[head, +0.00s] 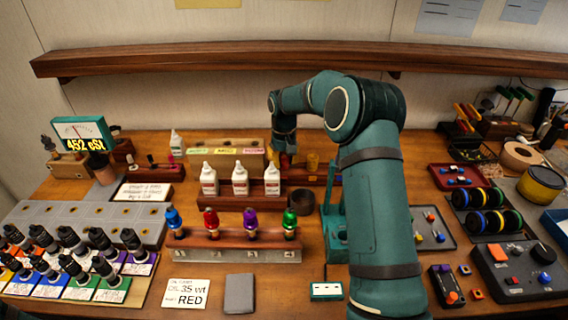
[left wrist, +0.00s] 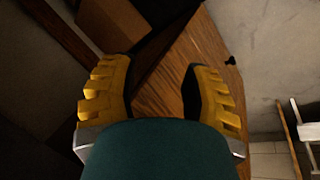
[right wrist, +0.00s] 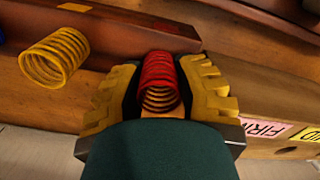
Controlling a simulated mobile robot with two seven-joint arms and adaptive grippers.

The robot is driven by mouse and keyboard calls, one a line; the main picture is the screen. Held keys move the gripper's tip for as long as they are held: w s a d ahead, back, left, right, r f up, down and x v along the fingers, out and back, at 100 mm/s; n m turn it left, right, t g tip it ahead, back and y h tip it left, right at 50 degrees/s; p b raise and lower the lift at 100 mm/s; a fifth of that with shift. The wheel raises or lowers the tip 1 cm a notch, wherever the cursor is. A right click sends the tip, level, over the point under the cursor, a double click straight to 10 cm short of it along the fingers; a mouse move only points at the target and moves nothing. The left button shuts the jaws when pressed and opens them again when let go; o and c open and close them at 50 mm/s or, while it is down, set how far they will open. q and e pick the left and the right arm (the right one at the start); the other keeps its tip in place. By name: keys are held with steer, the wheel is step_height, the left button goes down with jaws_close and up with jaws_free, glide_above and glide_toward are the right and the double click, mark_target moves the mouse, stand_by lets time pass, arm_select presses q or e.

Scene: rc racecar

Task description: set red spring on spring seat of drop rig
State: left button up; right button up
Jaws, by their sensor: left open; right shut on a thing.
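The red spring (right wrist: 159,78) sits between the yellow fingers of my right gripper (right wrist: 161,88) in the right wrist view; the gripper is shut on it. In the head view my right gripper (head: 285,160) is at the spring rack (head: 322,176) behind the bottles, and the red spring cannot be made out there. A teal stand (head: 336,235), apparently the drop rig, is mostly hidden behind my right arm; its spring seat cannot be made out. My left gripper (left wrist: 158,95) is open and empty in the left wrist view, above a wooden surface.
A yellow spring (right wrist: 53,57) is left of my right gripper on the rack. White bottles (head: 240,180) and a rack of coloured shocks (head: 234,246) stand left of the teal stand. A dark round cup (head: 305,201) is close by. A card (head: 187,294) reads RED.

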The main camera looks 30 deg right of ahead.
step_height(320, 180, up, 10)
steer(key=shift+f+p, duration=0.25)
steer(key=shift+p, duration=0.6)
step_height(320, 180, up, 5)
steer(key=p, duration=0.4)
steer(key=shift+f, duration=0.2)
steer(key=shift+f, duration=0.1)
steer(key=shift+s, duration=0.1)
